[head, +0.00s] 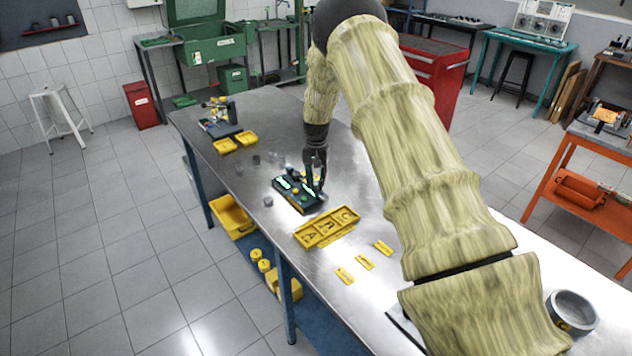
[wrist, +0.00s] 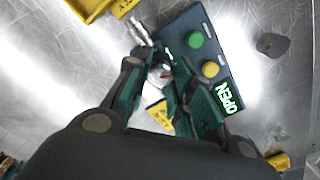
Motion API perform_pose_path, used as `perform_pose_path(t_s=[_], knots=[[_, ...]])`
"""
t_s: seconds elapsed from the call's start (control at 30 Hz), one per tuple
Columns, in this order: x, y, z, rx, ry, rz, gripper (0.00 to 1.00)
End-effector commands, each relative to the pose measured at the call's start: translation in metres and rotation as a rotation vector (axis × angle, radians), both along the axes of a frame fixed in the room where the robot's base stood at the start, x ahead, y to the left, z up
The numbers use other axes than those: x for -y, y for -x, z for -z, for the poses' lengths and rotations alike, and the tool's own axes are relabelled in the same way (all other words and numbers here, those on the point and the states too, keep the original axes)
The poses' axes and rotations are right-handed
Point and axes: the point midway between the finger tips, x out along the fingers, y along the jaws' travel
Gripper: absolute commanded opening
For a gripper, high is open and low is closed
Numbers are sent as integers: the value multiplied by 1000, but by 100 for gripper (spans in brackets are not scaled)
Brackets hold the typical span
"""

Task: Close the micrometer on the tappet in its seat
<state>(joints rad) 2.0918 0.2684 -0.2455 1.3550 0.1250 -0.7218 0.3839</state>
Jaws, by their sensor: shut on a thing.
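The micrometer (head: 297,194) is a dark blue box on the steel bench. My gripper (head: 317,186) points down beside the box. In the wrist view its green fingers (wrist: 158,82) close around a small silvery piece (wrist: 157,76), apparently the tappet at its seat. The fingers hide much of it, so I cannot tell how it sits.
A yellow tray (head: 327,228) with lettered compartments lies nearer, with three yellow tags (head: 365,262) beside it. A loose grey cylinder (head: 268,201) stands left of the box; others stand farther back. A grey ring (head: 572,312) is at lower right.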

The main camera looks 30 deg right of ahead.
Motion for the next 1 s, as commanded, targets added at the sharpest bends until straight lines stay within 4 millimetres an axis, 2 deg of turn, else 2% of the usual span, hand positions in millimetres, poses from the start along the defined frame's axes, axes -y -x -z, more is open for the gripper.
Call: perform_pose_path(t_s=[1.0], knots=[[1,2,4,-1,-3,-915,0]])
